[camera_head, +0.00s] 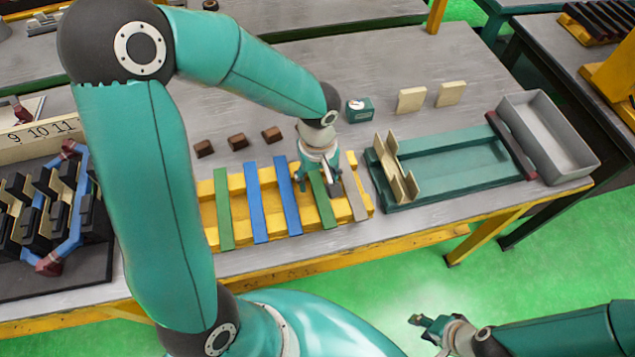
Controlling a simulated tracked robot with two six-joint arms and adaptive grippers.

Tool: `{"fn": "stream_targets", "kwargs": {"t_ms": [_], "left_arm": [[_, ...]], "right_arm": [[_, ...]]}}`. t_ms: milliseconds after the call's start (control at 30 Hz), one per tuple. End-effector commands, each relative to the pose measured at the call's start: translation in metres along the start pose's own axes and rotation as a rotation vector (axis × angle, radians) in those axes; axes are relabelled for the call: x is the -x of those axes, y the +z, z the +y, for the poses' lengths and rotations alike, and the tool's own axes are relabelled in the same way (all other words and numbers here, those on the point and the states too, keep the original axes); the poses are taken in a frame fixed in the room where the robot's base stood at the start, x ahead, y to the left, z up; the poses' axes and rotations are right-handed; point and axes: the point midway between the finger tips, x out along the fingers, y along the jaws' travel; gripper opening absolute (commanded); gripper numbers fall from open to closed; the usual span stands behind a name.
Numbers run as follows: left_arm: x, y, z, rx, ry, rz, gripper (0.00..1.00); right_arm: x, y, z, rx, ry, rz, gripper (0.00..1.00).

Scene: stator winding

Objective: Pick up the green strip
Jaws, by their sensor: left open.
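Two green strips lie across the yellow rack (208,212) on the table. One green strip (224,210) is at the left end, and the other green strip (322,205) is right of the blue strips. My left gripper (320,185) is open, pointing down over the upper part of the right-hand green strip and covering part of it. Whether its fingers touch or straddle the strip cannot be told. My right gripper (425,325) is over the green floor in front of the table, far from the strips; its finger opening is unclear.
Two blue strips (258,203) (288,197) and a grey-brown strip (354,193) share the rack. Brown blocks (237,141) lie behind it. A teal tray fixture (450,168) and a grey bin (548,140) stand right, a black-and-blue stator holder (45,215) left.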

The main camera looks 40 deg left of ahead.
Motion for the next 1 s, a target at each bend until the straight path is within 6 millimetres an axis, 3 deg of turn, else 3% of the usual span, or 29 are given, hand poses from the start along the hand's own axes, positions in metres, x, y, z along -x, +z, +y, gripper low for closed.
{"fn": "stream_targets", "kwargs": {"t_ms": [267,633,1000], "left_arm": [[-0.0043,0.0000,0.0000,0.000,0.001,0.000,0.60],[-0.0039,0.0000,0.0004,-0.001,0.001,0.000,0.00],[-0.0021,-0.0001,0.0008,-0.001,0.001,0.001,0.00]], "right_arm": [[0.0001,0.0001,-0.0001,0.000,0.000,0.000,0.40],[0.0001,0.0001,-0.0001,0.000,0.000,0.000,0.40],[0.0001,0.0001,0.0000,0.000,0.000,0.000,0.40]]}}
